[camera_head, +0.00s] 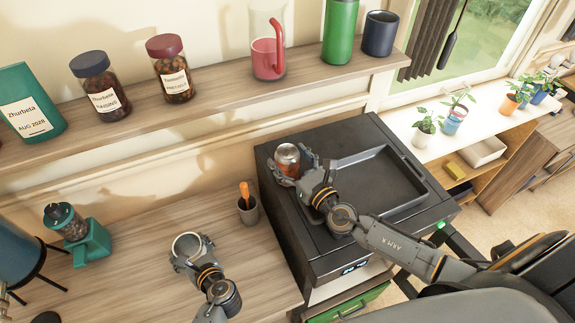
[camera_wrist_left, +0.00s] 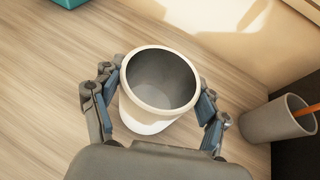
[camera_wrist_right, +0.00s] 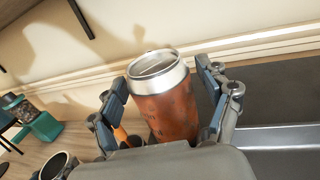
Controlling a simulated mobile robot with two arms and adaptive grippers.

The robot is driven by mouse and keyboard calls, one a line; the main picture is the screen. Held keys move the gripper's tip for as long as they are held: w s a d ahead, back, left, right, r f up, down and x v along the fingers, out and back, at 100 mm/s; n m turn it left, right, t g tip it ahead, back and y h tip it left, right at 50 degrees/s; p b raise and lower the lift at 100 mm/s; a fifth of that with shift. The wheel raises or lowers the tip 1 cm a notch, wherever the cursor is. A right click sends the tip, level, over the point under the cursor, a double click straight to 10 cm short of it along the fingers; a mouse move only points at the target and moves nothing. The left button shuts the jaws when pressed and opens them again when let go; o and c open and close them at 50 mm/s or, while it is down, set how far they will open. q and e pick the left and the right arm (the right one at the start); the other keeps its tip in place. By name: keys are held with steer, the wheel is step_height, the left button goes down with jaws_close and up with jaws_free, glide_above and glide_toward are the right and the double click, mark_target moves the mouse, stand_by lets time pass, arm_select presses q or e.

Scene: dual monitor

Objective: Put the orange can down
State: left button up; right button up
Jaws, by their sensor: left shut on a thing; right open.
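The orange can (camera_head: 287,158), with a silver rim, is upright at the back left corner of the black appliance top (camera_head: 323,229). My right gripper (camera_head: 291,170) is open around it. In the right wrist view the can (camera_wrist_right: 165,110) is between the two spread fingers (camera_wrist_right: 165,103), with small gaps at its sides. Its base is hidden, so contact with the top is hard to see. My left gripper (camera_head: 188,257) is shut on a cream cup (camera_head: 188,244) over the wooden counter. The cup's open, empty top shows in the left wrist view (camera_wrist_left: 158,83).
A dark tray (camera_head: 408,200) is on the appliance, right of the can. A grey cup with an orange-handled tool (camera_head: 248,210) stands at the counter's right edge. A teal grinder (camera_head: 90,242) is at left. A shelf (camera_head: 215,98) with jars and cups runs above.

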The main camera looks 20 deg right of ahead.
mark_target(279, 148)
steer(key=w, duration=0.2)
steer(key=w+a, duration=0.1)
steer(key=w, duration=0.1)
steer(key=shift+w, duration=0.15)
jaws_close()
steer(key=shift+r, duration=0.1)
stand_by(0.5)
